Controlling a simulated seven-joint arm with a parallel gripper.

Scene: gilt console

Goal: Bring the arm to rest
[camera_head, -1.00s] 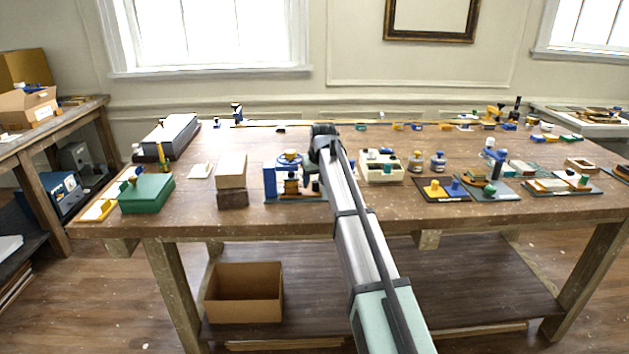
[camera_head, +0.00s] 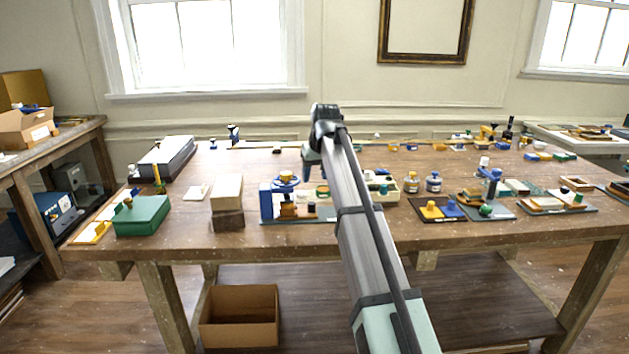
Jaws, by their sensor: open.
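My gripper (camera_head: 308,165) is at the far end of my arm, over the middle of the wooden table (camera_head: 440,240). It points down and is open, seen small and partly hidden behind my own wrist. I see nothing held in it. My arm reaches forward from the lower right of centre and covers part of the table behind it. A blue press-like fixture (camera_head: 267,203) stands just left of and below my gripper in the picture. I cannot tell how high my gripper is above the table.
A white bin (camera_head: 409,186) of small parts stands right of my arm, partly hidden by it. A green box (camera_head: 140,216), a stacked block (camera_head: 227,190) and a long grey case (camera_head: 165,158) stand at left. Several trays, including a dark one (camera_head: 437,215), lie at right. An open cardboard box (camera_head: 238,318) is below.

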